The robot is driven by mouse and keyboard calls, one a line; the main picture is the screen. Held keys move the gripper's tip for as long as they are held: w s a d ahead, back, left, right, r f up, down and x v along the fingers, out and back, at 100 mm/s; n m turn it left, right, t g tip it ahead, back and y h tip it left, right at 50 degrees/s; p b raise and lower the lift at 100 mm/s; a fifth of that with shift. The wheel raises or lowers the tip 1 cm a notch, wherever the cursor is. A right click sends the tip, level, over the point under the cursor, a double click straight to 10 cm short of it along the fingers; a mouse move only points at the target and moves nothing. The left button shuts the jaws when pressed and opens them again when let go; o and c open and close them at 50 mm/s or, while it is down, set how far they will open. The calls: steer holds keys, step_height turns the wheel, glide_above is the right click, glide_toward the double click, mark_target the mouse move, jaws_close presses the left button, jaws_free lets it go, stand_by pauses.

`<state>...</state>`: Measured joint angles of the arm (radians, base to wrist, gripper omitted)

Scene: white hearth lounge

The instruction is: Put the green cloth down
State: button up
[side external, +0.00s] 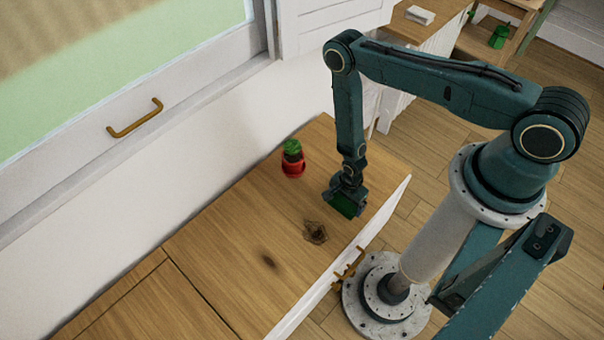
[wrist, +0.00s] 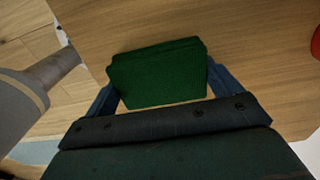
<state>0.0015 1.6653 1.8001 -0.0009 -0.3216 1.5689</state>
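The green cloth (wrist: 158,75) is a folded, dark green piece between the two fingers of my gripper (wrist: 160,92) in the wrist view. The fingers stand at its left and right edges and appear to grip it. In the side external view the green cloth (side external: 343,206) shows under my gripper (side external: 346,198), just over the wooden top (side external: 215,250) near its right end. I cannot tell whether the cloth touches the wood.
A red pot with a green plant (side external: 293,160) stands close by, left of my gripper. A brownish glass-like object (side external: 315,232) sits nearer the front edge. A brass handle (side external: 349,263) is on the white front. The left part of the top is clear.

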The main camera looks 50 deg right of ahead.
mark_target(345, 200)
steer(key=shift+f, duration=0.2)
step_height(345, 200, up, 13)
steer(key=shift+f, duration=0.15)
stand_by(0.7)
steer(key=shift+w, duration=0.1)
stand_by(0.4)
